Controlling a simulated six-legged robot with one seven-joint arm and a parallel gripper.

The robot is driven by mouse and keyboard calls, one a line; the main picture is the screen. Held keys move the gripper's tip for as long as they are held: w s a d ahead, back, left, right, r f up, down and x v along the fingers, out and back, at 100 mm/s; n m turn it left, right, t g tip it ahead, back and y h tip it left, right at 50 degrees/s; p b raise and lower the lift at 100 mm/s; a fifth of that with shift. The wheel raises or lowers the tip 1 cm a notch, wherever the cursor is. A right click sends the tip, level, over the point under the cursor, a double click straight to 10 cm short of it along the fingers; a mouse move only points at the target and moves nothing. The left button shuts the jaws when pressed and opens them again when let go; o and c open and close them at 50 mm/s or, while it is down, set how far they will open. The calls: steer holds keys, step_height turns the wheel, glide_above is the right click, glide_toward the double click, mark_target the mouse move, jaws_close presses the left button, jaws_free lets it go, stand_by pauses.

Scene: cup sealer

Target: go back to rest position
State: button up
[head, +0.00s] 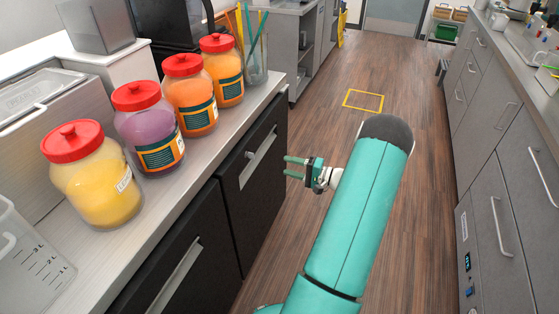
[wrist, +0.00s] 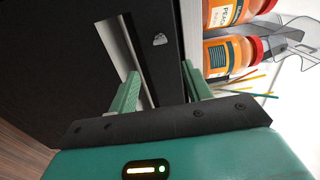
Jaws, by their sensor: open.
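My gripper (head: 291,167) is open and empty, in the aisle to the right of the black cabinet fronts in the head view. Its green fingers point left toward the cabinet. In the wrist view my gripper (wrist: 160,90) shows two separate green fingers with nothing between them, facing the dark cabinet front (wrist: 130,50) and the counter edge. My teal arm reaches up and forward through the middle of the head view.
On the left counter (head: 150,215) stand several red-lidded jars, such as a yellow jar (head: 95,178) and a purple jar (head: 150,128), and a straw holder (head: 256,55). Grey cabinets (head: 505,150) line the right. The wooden floor (head: 420,130) between is clear, with a yellow marked square (head: 363,92).

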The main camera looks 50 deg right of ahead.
steer(key=w+a+r+n+g+y, duration=0.1)
steer(key=w+a+r+n+g, duration=0.25)
steer(key=a, duration=0.55)
steer(key=w+a+r+n+g+y, duration=0.1)
steer(key=a+r+n+g, duration=0.1)
steer(key=a+r+g, duration=0.6)
steer(key=w+a+r+n+g+y, duration=0.1)
steer(key=w+a+r+n+y, duration=0.15)
steer(key=a, duration=0.85)
steer(key=s+a+r+n+h, duration=0.3)
steer(key=s+a+r, duration=0.3)
steer(key=a, duration=0.3)
steer(key=s+a+r+n+h, duration=0.3)
steer(key=s+a+r+h, duration=0.3)
steer(key=s+a, duration=0.3)
steer(key=shift+s+a+n+t, duration=0.15)
steer(key=shift+a+n+t, duration=0.1)
steer(key=shift+n+t, duration=0.1)
steer(key=shift+d+h, duration=0.1)
steer(key=shift+h, duration=0.15)
